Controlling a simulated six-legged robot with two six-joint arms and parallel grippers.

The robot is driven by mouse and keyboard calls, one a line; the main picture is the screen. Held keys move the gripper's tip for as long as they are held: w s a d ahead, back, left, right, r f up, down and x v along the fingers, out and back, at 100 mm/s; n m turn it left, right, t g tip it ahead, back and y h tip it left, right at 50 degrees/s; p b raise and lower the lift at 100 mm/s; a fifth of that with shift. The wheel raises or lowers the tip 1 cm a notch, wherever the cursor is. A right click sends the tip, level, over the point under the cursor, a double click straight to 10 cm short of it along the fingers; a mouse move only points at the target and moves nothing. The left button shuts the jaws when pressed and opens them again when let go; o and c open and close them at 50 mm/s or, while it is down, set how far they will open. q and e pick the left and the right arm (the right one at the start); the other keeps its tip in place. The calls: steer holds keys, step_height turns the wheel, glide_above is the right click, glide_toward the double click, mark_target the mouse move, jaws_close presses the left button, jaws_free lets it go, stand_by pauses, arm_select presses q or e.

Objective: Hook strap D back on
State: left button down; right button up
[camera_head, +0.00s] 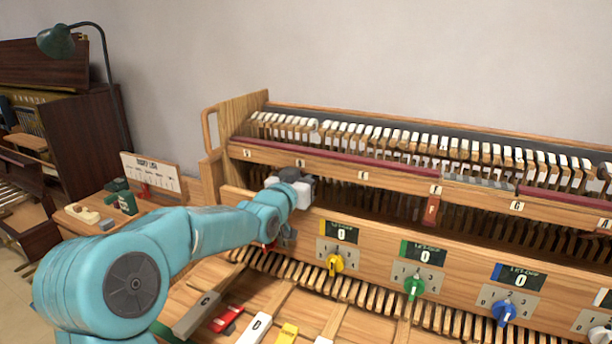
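My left arm comes in from the lower left. Its light grey wrist end (300,188) is at the top edge of the front panel, just below the second letter plate (300,163) on the wooden rail. That letter is too small to read surely. The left gripper's fingers are hidden by the wrist and panel, so I cannot tell whether they are open or shut. I cannot make out strap D; that part of the mechanism (345,196) is dark and partly covered by my arm. My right gripper is not in view.
The panel carries yellow (335,265), green (414,288) and blue (505,313) knobs under displays reading 0. White-topped hammers (400,137) line the back. A side shelf (100,217) holds small items. A lamp (57,41) stands behind.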

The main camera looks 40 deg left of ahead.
arm_select(q)
steer(key=shift+s+g+p, duration=0.2)
steer(key=shift+g+p, duration=0.5)
steer(key=shift+p, duration=0.35)
steer(key=shift+s+d+f+g+h+p, duration=0.2)
steer(key=shift+s+g+h+p, duration=0.35)
steer(key=shift+g+p, duration=1.1)
steer(key=shift+s+d+f+g+h+p, duration=0.15)
steer(key=shift+s+f+g+h+p, duration=0.3)
steer(key=shift+g+p, duration=1.15)
steer(key=shift+s+d+f+g+h+p, duration=0.15)
steer(key=shift+s+g+h+p, duration=0.55)
steer(key=shift+p, duration=1.7)
steer(key=shift+w, duration=0.25)
steer(key=c, duration=1)
jaws_free()
steer(key=shift+f+g, duration=0.1)
steer(key=shift+g, duration=0.15)
steer(key=shift+o, duration=0.2)
